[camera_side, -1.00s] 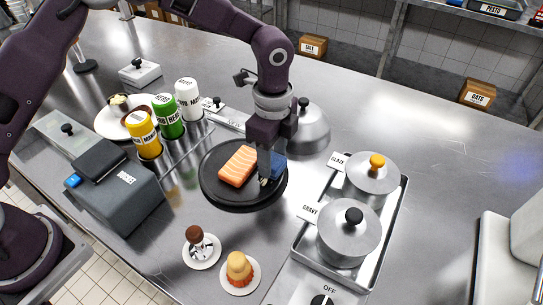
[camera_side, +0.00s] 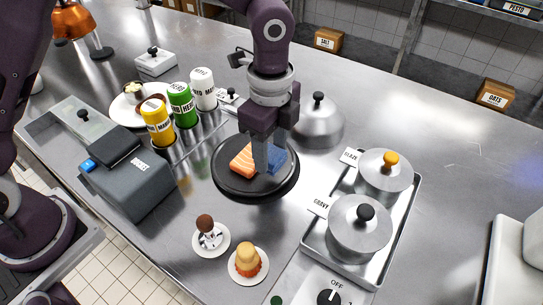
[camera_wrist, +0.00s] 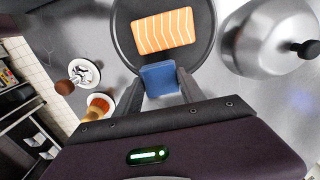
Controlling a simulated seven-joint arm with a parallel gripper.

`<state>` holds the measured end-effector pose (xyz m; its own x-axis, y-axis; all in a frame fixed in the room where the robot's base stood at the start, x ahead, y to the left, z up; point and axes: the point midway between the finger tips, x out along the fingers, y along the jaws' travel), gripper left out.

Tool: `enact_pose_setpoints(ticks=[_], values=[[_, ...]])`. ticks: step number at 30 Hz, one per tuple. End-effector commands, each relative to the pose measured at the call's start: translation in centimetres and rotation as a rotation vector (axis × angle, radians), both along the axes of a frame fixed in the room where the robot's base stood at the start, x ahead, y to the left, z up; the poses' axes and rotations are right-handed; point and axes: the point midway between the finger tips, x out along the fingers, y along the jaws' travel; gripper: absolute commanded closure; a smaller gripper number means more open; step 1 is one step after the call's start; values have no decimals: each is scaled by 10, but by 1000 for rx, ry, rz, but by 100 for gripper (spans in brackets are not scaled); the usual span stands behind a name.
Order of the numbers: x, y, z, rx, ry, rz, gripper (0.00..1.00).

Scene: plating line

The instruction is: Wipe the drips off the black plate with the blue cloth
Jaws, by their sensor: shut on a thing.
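The black plate (camera_side: 228,183) lies flat on the steel counter and also shows in the wrist view (camera_wrist: 203,55). An orange salmon piece with pale stripes (camera_side: 243,160) sits on it, also in the wrist view (camera_wrist: 163,30). My gripper (camera_side: 268,168) points down over the plate, right beside the salmon. It is shut on the folded blue cloth (camera_side: 278,159), which shows between the fingers in the wrist view (camera_wrist: 158,78). The cloth is at the plate, near the salmon; whether it presses on the surface I cannot tell. I see no clear drips; the fingers and cloth cover part of the plate.
A steel dome (camera_side: 318,122) stands close behind the plate. Two lidded pots, glaze (camera_side: 383,178) and gravy (camera_side: 358,232), stand in a tray (camera_side: 413,205) at right. Several bottles, including a green one (camera_side: 182,106), stand at left. Two small saucers (camera_side: 212,250) lie in front.

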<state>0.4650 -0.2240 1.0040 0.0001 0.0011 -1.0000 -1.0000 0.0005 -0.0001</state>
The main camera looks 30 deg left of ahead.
Motion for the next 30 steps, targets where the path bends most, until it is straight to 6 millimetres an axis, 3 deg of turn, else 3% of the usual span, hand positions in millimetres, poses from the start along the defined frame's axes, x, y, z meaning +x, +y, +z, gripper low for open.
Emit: enact_pose_setpoints(ticks=[12, 30], values=[[0, 0, 34, -2, -1, 0, 86], [0, 0, 35, -1, 0, 0, 86]])
